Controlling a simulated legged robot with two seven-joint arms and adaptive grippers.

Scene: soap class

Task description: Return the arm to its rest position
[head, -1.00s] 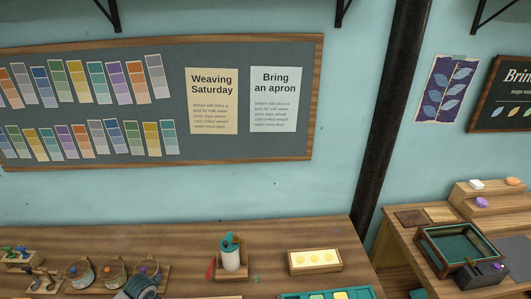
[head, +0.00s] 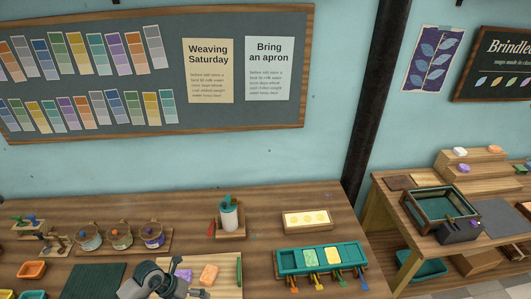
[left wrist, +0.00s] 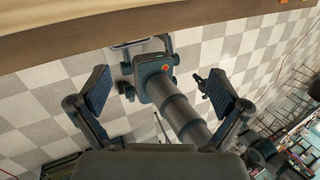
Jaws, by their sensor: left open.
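My left gripper (left wrist: 157,82) shows in the left wrist view with its two dark padded fingers spread wide and nothing between them. It points at a checkered floor (left wrist: 60,100), with a wooden table edge (left wrist: 120,28) along the top of that view. A grey jointed link of my own body lies behind the gap between the fingers. In the head view a grey part of my own arm rises over the front of the workbench (head: 110,200).
Close to that arm part lie a purple soap (head: 182,275) and an orange soap (head: 209,274). A side table (head: 382,195) is at right.

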